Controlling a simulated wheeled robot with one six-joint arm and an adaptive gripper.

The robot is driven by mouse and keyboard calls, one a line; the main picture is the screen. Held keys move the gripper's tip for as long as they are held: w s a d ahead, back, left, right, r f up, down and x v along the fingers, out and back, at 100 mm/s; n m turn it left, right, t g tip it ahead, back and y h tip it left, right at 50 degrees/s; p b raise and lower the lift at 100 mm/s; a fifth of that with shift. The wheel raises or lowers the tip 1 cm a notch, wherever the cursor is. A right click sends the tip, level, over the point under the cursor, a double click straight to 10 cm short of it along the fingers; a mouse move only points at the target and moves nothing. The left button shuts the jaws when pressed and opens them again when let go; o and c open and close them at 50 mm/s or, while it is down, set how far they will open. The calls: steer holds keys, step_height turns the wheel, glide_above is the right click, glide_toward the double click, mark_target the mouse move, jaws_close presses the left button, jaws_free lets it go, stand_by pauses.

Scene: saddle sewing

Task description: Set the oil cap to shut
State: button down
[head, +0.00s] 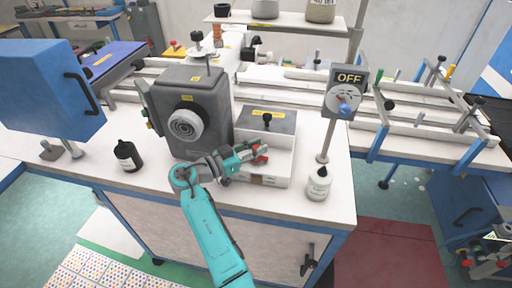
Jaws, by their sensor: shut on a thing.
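I cannot tell for sure that this red piece is the oil cap. Behind it a grey lid or plate (284,119) with a black knob and a yellow label lies at the back of the tray. The grey machine head (208,88) with a round handwheel stands left of the tray.
A black bottle (127,156) stands at left and a white bottle (319,184) at right of the tray. A post with a dial and "OFF" sign (347,80) rises at right. A blue box (50,88) is at far left.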

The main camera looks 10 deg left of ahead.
steer(key=c, duration=0.9)
jaws_free()
steer(key=shift+c, duration=0.2)
steer(key=v, duration=1.2)
steer(key=shift+f, duration=0.1)
